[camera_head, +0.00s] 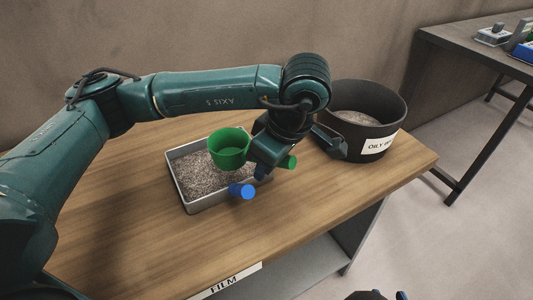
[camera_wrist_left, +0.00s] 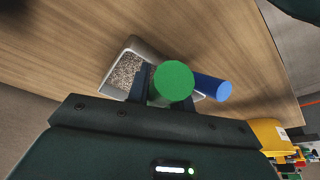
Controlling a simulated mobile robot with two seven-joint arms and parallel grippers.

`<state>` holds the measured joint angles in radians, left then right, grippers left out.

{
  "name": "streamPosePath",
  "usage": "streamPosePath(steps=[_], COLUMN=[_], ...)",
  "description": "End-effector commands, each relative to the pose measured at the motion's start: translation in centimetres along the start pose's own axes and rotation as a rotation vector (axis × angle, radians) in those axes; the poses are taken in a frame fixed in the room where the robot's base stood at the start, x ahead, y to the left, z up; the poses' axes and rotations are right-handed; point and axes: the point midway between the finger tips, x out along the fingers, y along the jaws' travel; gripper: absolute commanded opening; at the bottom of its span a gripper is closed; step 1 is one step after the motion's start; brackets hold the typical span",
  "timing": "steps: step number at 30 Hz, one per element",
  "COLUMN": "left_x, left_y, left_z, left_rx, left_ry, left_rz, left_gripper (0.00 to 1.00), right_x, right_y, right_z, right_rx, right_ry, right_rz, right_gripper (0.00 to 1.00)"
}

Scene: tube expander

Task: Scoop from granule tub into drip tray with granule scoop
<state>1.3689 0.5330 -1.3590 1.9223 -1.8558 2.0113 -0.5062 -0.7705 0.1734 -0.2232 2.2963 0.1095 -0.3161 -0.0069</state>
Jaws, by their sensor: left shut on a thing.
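My left gripper (camera_head: 262,168) is shut on the handle of the green granule scoop (camera_head: 230,148). The scoop's cup is over the drip tray (camera_head: 190,207), upright, and its inside looks empty. The green handle end sticks out right of the fingers and faces the camera in the left wrist view (camera_wrist_left: 172,82). The tray holds grey granules; it also shows in the left wrist view (camera_wrist_left: 107,92). The granule tub (camera_head: 391,104), black with a white label, stands at the right with granules inside. My right gripper (camera_head: 378,296) barely shows at the bottom edge; its fingers cannot be made out.
A blue cylinder (camera_head: 242,190) is at the tray's front right corner, also in the left wrist view (camera_wrist_left: 211,87). The wooden table (camera_head: 330,195) is clear in front of the tub. A label reading FILM (camera_head: 223,284) is on its front edge. A dark bench (camera_head: 470,50) stands behind right.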

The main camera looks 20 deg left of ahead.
Motion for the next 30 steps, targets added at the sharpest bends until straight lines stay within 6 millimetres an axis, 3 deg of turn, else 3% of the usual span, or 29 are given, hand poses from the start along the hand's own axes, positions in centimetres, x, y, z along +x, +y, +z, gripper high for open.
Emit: streamPosePath(steps=[10, 21, 30], left_x=[-0.3, -2.8, -2.8], left_y=[0.0, 0.0, 0.0], left_z=[-0.1, -0.9, -0.9], left_rx=[0.000, -0.001, 0.000], left_ry=[0.000, 0.000, -0.001], left_rz=[0.000, 0.000, -0.001], left_gripper=[0.00, 0.00, 0.00], right_x=[0.0, -0.6, -0.6], right_y=[-0.1, -0.3, -0.3], right_z=[-0.1, -1.5, -1.5], right_rx=[0.001, 0.002, 0.002], right_ry=[-0.003, -0.004, -0.003], right_rz=[-0.001, -0.001, -0.001], right_gripper=[0.36, 0.36, 0.36])
